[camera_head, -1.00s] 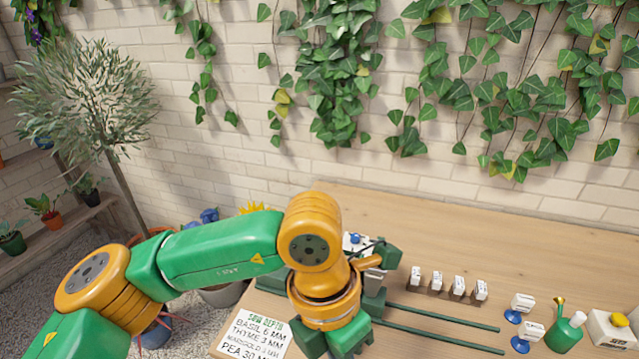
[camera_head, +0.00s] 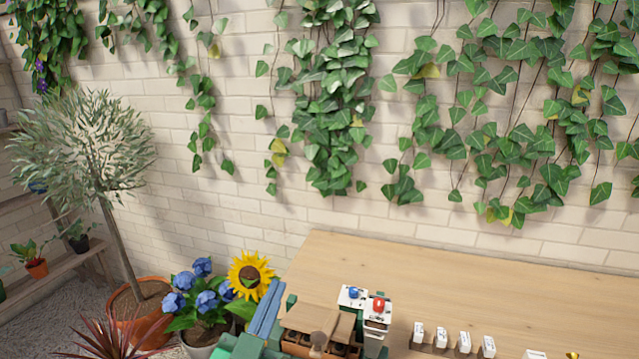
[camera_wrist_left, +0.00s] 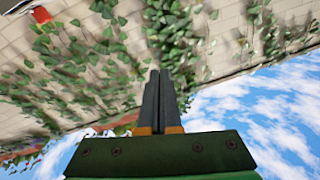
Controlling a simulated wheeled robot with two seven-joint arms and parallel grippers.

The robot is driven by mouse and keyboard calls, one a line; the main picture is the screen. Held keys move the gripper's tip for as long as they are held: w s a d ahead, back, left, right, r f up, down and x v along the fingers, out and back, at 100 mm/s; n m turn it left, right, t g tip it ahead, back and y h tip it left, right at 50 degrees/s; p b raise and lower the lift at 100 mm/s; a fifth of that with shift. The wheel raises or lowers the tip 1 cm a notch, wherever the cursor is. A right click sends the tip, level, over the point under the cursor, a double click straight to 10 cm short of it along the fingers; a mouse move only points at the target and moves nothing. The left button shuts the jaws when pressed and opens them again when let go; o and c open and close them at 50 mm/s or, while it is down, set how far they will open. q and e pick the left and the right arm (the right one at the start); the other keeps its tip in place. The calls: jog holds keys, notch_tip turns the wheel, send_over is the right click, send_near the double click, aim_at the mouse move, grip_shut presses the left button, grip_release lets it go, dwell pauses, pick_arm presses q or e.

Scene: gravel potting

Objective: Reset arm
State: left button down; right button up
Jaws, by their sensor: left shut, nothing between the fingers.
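My right gripper is not in view.
The wooden table (camera_head: 460,275) has a brown wooden box (camera_head: 318,325), white units with a blue and a red knob (camera_head: 378,308), and several white tags (camera_head: 441,336). A sunflower (camera_head: 250,275) and blue flowers (camera_head: 203,300) stand left. The table's back is clear.

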pick_arm(q)
jog(key=s+a+f+n+g+y, duration=0.2)
jog(key=s+a+f+g, duration=0.2)
jog(key=f, duration=0.6)
jog(key=s+a+f+n+g+y, duration=0.1)
jog(key=s+a+f+g+y, duration=0.25)
jog(key=f, duration=0.55)
jog(key=s+a+f+g, duration=0.1)
jog(key=s+f+g, duration=0.35)
jog(key=s, duration=0.35)
jog(key=s+a+f+g, duration=0.2)
jog(key=s+f+g, duration=0.25)
jog(key=s, duration=0.25)
notch_tip(320, 180, down, 17)
jog(key=s, duration=0.3)
jog(key=s+a+f+g, duration=0.1)
jog(key=s+a+f, duration=0.1)
jog(key=s+f, duration=0.7)
jog(key=shift+s+f+g+h, duration=0.35)
jog(key=shift+s, duration=0.75)
